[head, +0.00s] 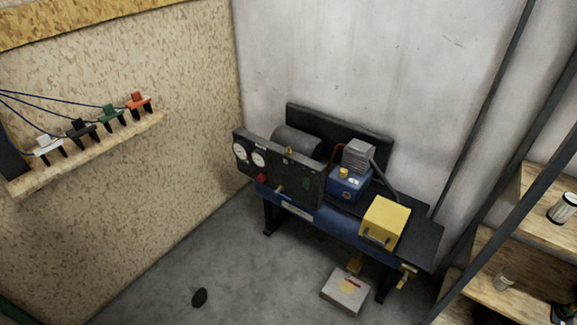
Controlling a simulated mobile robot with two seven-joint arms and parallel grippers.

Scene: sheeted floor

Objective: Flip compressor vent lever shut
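The compressor (322,220) stands in the corner against the grey wall, with a blue tank on a dark frame. Its black front panel (285,172) carries two white dials, a red knob (261,178) and a small brass fitting (280,189). Neither of my grippers is in view.
A yellow box (385,222) sits on the compressor's right side. A wall shelf (90,155) holds several coloured clamp-like items. Wooden shelving (500,255) stands right. Front floor is mostly clear.

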